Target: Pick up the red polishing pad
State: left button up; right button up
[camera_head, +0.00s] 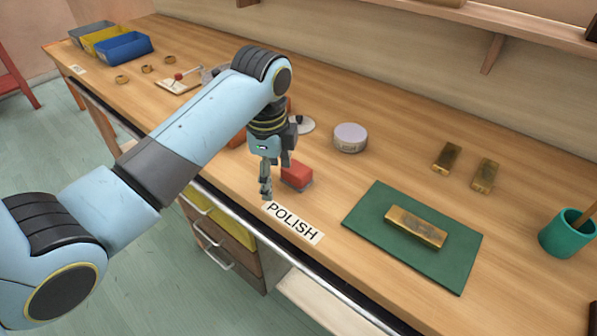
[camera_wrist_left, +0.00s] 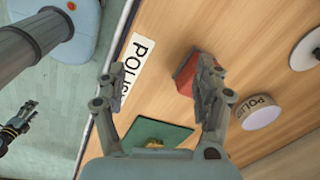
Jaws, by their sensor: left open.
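The red polishing pad (camera_head: 297,175), a small red block with a grey underside, lies on the wooden bench behind the POLISH label (camera_head: 293,223). My left gripper (camera_head: 276,178) points down just left of the pad, open and empty. In the left wrist view one finger of the left gripper (camera_wrist_left: 160,75) overlaps the red pad (camera_wrist_left: 184,76) and hides part of it; the other finger is over the label (camera_wrist_left: 137,62). I cannot tell if a finger touches the pad. A dark gripper, apparently my right one (camera_wrist_left: 20,120), shows small at the left of the wrist view.
A round polish tin (camera_head: 350,138) stands behind the pad. A green mat (camera_head: 365,215) with a brass bar (camera_head: 416,228) lies to the right. Two more brass bars (camera_head: 447,157) and a teal cup (camera_head: 566,235) are farther right. The bench's front edge is close to the label.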

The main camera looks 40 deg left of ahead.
pick_arm(q)
jog(key=w+r+m, duration=0.2)
jog(key=r, duration=0.1)
jog(key=w+r+m, duration=0.2)
jog(key=w+r, duration=0.1)
jog(key=shift+w+a+r+m+g+p, duration=0.1)
jog(key=shift+w+r+m+g+p, duration=0.1)
jog(key=shift+w+m+g+p, duration=0.15)
send_over(296, 167)
jog(key=shift+m, duration=0.35)
jog(key=f, duration=0.4)
jog(key=shift+s+a+f, duration=0.25)
jog(key=shift+s+a, duration=0.05)
jog(key=shift+s, duration=0.1)
jog(key=f, duration=0.5)
jog(key=shift+w+d+f+p, duration=0.35)
jog(key=shift+d+f, duration=0.05)
pick_arm(e)
jog(key=shift+s+d+r, duration=0.1)
jog(key=shift+d+r, duration=0.15)
jog(key=shift+r, duration=0.55)
pick_arm(q)
jog(key=shift+c, duration=0.2)
jog(key=c, duration=1.2)
pick_arm(e)
jog(key=shift+d, duration=0.2)
pick_arm(q)
jog(key=shift+r, duration=0.2)
jog(key=shift+c, duration=0.2)
